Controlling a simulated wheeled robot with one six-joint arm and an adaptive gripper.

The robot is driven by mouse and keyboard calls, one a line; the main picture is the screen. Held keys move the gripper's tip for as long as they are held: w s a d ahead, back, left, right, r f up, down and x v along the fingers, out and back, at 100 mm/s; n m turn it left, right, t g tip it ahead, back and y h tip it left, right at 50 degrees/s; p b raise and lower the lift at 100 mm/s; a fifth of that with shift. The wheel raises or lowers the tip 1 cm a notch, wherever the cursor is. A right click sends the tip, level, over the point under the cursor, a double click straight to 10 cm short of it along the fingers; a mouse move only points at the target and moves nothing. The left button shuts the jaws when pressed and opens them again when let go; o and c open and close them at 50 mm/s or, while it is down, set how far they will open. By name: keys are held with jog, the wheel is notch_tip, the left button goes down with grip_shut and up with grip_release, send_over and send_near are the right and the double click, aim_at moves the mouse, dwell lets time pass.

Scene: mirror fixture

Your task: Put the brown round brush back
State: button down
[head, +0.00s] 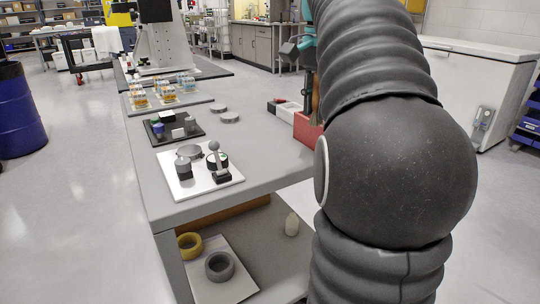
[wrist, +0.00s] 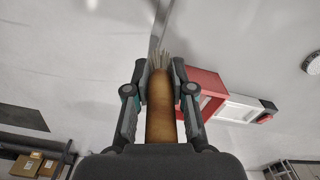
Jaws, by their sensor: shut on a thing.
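My gripper (wrist: 160,72) is shut on the brown round brush (wrist: 160,112) in the wrist view. The smooth brown handle lies between the two fingers, and pale bristles stick out past the fingertips. A red open bin (wrist: 202,86) is just right of the fingers in that view; the brush appears outside it. In the head view the red bin (head: 306,129) stands at the table's right edge. My arm covers most of the gripper there, and only a brown sliver, perhaps the brush, shows beside the arm above the bin. Whether the bin holds anything is hidden.
A white bin (head: 288,112) and a small dark and red box (head: 276,104) stand in line behind the red bin. The grey table (head: 255,150) also carries a white board (head: 178,187), a black tray (head: 157,137) and two grey discs. A white chest (head: 478,85) stands at right.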

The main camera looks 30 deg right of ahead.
jog(key=w+a+f, duration=0.4)
jog(key=w, duration=0.1)
jog(key=w+a+f, duration=0.2)
jog(key=w+a, duration=0.1)
jog(key=shift+w+f+b, duration=0.1)
jog(key=shift+f+b, duration=0.15)
jog(key=shift+b, duration=0.05)
jog(key=shift+a+f+b, duration=0.1)
jog(key=shift+f+b, duration=0.3)
jog(key=shift+f, duration=1.65)
jog(key=shift+f, duration=0.1)
jog(key=c, duration=1)
grip_release()
notch_tip(320, 180, up, 12)
jog(key=shift+r+p, duration=0.1)
jog(key=shift+p, duration=0.6)
